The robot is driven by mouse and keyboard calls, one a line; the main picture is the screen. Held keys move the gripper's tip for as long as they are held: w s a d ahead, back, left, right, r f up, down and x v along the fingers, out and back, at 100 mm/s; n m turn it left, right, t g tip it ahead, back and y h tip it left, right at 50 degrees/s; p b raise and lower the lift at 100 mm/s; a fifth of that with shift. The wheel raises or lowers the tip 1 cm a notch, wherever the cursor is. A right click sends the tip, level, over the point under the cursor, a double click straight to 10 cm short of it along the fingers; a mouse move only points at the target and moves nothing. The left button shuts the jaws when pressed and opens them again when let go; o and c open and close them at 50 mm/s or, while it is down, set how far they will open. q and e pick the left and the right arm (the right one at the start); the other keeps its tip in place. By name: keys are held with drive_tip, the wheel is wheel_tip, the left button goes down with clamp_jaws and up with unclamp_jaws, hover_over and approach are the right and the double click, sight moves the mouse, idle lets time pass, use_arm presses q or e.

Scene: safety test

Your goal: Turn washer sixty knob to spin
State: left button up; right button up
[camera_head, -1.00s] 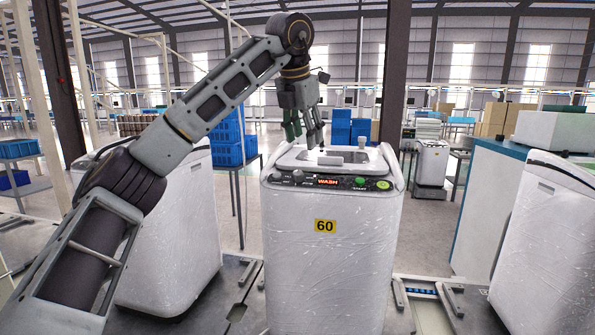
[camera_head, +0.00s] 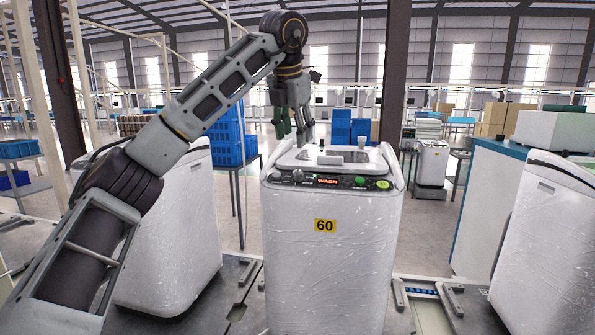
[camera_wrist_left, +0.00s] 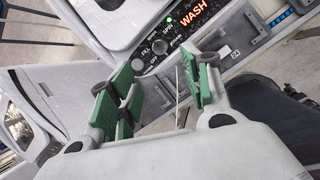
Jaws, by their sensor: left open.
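Washer sixty (camera_head: 328,260) is the white machine in the middle of the head view, with a yellow "60" label on its front. Its top panel has a red display (camera_head: 328,181) reading WASH, also in the left wrist view (camera_wrist_left: 208,14). A grey round knob (camera_head: 297,176) sits left of the display; it shows in the wrist view (camera_wrist_left: 138,65) beside labels including FILL, SPIN and OFF. I cannot read its pointer. My left gripper (camera_head: 292,138) hangs fingers down above the lid, apart from the panel. Its green-padded fingers (camera_wrist_left: 160,98) are open and empty. My right gripper is not in view.
White machines stand to the left (camera_head: 175,240) and right (camera_head: 555,235). Blue crates (camera_head: 227,140) are stacked behind on the left. A round yellow-green button (camera_head: 383,184) and a green button (camera_head: 359,181) are on the panel's right. Air above the panel is clear.

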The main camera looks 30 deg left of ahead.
sight(297, 172)
use_arm(q)
drive_tip(key=x, duration=1.2)
drive_tip(key=shift+w+f+p, duration=0.1)
drive_tip(key=shift+f+p, duration=0.1)
drive_tip(key=shift+p, duration=0.1)
drive_tip(key=shift+c, duration=0.5)
drive_tip(key=c, duration=1)
